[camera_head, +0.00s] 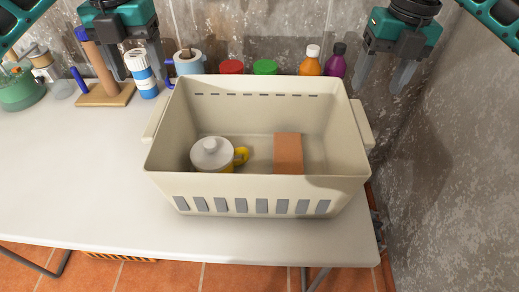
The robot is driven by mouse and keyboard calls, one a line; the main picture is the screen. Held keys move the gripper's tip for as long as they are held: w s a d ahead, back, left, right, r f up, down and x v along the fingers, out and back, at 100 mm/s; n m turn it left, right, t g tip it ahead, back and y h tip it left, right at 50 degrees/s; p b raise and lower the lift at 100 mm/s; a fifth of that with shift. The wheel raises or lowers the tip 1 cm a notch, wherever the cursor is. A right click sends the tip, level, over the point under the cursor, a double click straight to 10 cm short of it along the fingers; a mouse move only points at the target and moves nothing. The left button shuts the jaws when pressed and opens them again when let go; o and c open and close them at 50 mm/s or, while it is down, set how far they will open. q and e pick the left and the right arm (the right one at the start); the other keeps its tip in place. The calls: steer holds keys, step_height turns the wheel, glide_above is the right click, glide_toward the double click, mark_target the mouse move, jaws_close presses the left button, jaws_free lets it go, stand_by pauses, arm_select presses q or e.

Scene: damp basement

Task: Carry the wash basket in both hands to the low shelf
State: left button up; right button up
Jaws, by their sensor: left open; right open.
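The wash basket (255,180) is a cream plastic tub with side handles and a row of slots low on its front. It stands upright on the white table near the table's right end. Inside it are a yellow mug with a white lid (211,154) and an orange-brown block (288,153). My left gripper (143,72) is open and empty, above and behind the basket's left side. My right gripper (386,80) is open and empty, beyond the basket's back right corner. Neither gripper appears to touch the basket. The low shelf cannot be made out.
The white table (75,180) is clear to the left of the basket. Along the back stand a blue-and-white bottle (143,76), a paper roll (188,65), red (231,67) and green lids (265,67), orange (310,63) and purple bottles (336,62). A grey wall (450,140) closes off the right.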

mark_target(158, 116)
arm_select(q)
step_height(158, 116, down, 13)
arm_select(e)
steer(key=f, duration=0.8)
steer(key=a+f, duration=0.1)
steer(key=f, duration=0.4)
arm_select(q)
steer(key=c, duration=1.2)
arm_select(e)
steer(key=c, duration=1.2)
arm_select(q)
steer(key=shift+d, duration=0.1)
jaws_close()
arm_select(e)
jaws_close()
arm_select(q)
steer(key=shift+r, duration=0.1)
arm_select(e)
steer(key=shift+w+r, duration=0.1)
steer(key=shift+r, duration=0.05)
